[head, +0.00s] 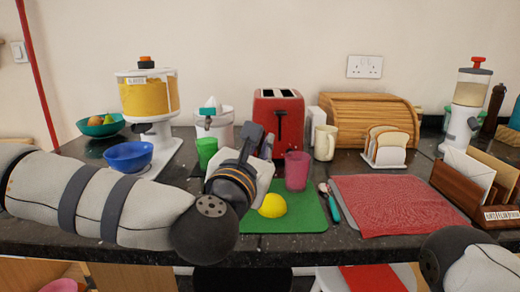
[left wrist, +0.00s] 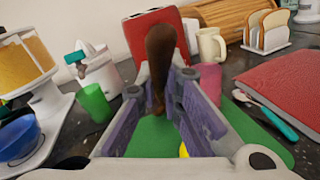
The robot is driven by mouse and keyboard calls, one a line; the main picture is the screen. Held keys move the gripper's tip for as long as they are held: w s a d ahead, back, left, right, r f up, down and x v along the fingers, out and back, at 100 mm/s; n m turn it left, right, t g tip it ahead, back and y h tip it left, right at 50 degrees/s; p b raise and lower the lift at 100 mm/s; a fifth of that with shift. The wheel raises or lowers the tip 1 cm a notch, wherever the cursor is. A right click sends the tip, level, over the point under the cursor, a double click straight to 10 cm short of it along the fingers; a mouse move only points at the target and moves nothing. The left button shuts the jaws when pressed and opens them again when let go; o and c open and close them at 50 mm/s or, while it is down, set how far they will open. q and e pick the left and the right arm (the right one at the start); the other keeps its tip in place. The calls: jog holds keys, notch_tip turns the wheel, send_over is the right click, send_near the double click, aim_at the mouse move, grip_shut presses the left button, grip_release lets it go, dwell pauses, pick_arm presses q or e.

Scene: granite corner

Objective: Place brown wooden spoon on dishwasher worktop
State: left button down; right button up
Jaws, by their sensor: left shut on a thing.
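The brown wooden spoon (left wrist: 161,55) stands roughly upright between the fingers of my left gripper (left wrist: 175,100) in the left wrist view. The fingers are shut on it. In the head view my left gripper (head: 257,145) is above the far left part of the green board, in front of the red toaster. There I cannot make out the spoon, as the gripper hides it. The dark granite worktop (head: 345,246) runs across the head view. My right gripper is out of view; only part of my right arm shows at the bottom right.
A yellow lemon-like item (head: 272,205) lies on the green board (head: 310,218). A pink cup (head: 297,171) and a green cup (head: 206,152) stand close to the gripper. The toaster (head: 290,125) is behind.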

pick_arm(q)
jog(key=shift+f, duration=0.1)
jog(key=shift+f, duration=0.15)
jog(key=c, duration=1.8)
grip_release()
jog(key=shift+o, duration=0.2)
